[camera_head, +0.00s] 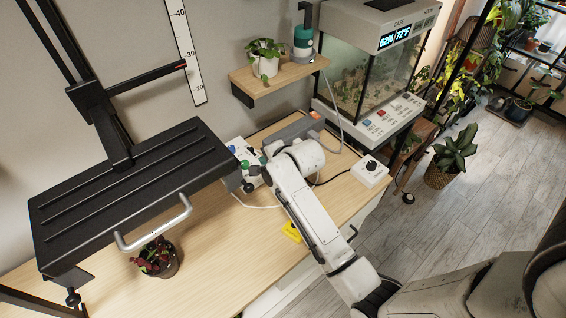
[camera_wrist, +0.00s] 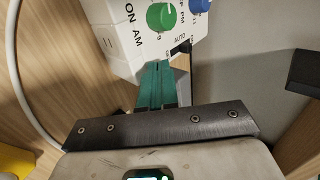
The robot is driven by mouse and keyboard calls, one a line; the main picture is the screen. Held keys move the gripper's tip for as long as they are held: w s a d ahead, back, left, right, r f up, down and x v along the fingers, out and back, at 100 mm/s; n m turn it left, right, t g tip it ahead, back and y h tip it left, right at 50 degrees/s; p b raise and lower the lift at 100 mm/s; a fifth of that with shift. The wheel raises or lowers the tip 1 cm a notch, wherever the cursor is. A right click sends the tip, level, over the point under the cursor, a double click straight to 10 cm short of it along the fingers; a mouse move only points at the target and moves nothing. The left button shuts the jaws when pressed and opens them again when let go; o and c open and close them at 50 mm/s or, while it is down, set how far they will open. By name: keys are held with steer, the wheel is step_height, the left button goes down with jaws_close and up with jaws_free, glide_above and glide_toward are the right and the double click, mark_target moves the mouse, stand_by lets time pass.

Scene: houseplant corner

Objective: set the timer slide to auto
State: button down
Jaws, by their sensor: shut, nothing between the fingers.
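The timer is a white box (camera_wrist: 118,42) at the top of the wrist view, with a green knob (camera_wrist: 161,17) and a blue knob (camera_wrist: 199,5). ON, AM, PM and AUTO are printed on its face. A dark slot (camera_wrist: 181,47) by the AUTO print seems to be the slide's place; the slide itself is largely hidden by my fingers. My gripper (camera_wrist: 158,68) has teal fingers, shut together and empty, their tips at the box's near edge beside the slot. I cannot tell whether they touch. In the head view the box (camera_head: 240,146) is partly behind my arm.
A black raised platform (camera_head: 130,190) with a grey handle (camera_head: 153,226) overhangs the bench left of my arm. A white box with a black knob (camera_head: 370,171) stands to the right. A yellow object (camera_head: 291,231) lies beside my arm. A terrarium (camera_head: 365,80) stands behind.

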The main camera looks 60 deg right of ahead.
steer(key=v, duration=0.9)
steer(key=shift+s+r+b, duration=0.2)
steer(key=shift+r+b, duration=0.1)
steer(key=shift+b, duration=0.05)
steer(key=shift+a, duration=0.1)
steer(key=s+a+f+n+g, duration=0.1)
steer(key=s+a+f+n, duration=0.1)
steer(key=s+a+n, duration=0.1)
steer(key=s+a+f+n+g+y, duration=0.1)
steer(key=s+a+f+n, duration=0.1)
steer(key=s+a+n, duration=0.1)
steer(key=s+a+f+n+g, duration=0.1)
steer(key=s+a+f+n, duration=0.2)
steer(key=n, duration=0.1)
steer(key=shift+a+g+y, duration=0.15)
steer(key=shift+g+y, duration=0.25)
steer(key=s+a+f+n+g, duration=0.3)
steer(key=s+a+n+g, duration=0.1)
steer(key=s+n, duration=0.6)
steer(key=shift+s+a+n+y, duration=0.3)
steer(key=shift+s+a, duration=0.3)
steer(key=shift+s, duration=0.1)
steer(key=shift+f, duration=0.1)
